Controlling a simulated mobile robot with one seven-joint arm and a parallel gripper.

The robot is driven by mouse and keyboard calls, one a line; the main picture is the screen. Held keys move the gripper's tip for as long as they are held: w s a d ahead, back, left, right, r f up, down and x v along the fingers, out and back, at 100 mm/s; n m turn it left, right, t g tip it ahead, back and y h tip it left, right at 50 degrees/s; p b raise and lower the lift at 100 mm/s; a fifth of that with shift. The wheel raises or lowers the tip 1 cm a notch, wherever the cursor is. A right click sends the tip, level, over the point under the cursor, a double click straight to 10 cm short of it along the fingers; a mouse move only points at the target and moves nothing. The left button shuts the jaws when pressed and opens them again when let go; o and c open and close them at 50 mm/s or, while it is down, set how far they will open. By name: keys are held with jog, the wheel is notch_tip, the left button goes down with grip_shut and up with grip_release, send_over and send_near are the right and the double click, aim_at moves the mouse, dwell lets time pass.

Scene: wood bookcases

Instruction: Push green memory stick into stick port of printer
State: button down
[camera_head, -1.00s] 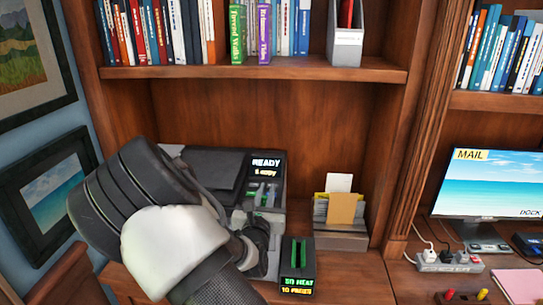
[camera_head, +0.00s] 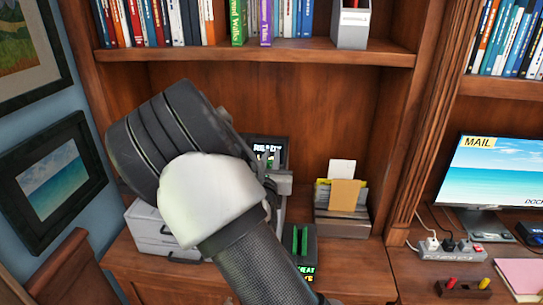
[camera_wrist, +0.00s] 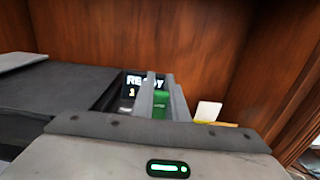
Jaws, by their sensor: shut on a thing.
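The printer (camera_head: 160,232) stands on the lower bookcase shelf, largely hidden behind my arm in the head view. Its lit READY screen (camera_head: 266,146) shows just above my gripper (camera_head: 280,182), and also in the wrist view (camera_wrist: 143,82). In the wrist view my gripper (camera_wrist: 160,95) is shut on the green memory stick (camera_wrist: 160,104), whose green body shows between the grey fingers. The stick is in front of the screen's right part. The stick port and the stick's far end are hidden, so I cannot tell whether they touch.
A black box with green slots and lit lettering (camera_head: 302,243) stands below my gripper. A letter holder with envelopes (camera_head: 342,212) is to the right. The bookcase's back panel is close behind, and a shelf of books (camera_head: 270,57) is above.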

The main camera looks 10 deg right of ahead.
jog(key=shift+f+b, duration=1.5)
jog(key=shift+f, duration=0.95)
jog(key=shift+f+b, duration=0.75)
jog(key=shift+f, duration=0.75)
jog(key=c, duration=1.7)
grip_release()
jog(key=shift+o, duration=0.2)
jog(key=p+v, duration=0.4)
jog(key=v, duration=1.3)
jog(key=shift+s+r, duration=0.15)
jog(key=shift+s, duration=0.05)
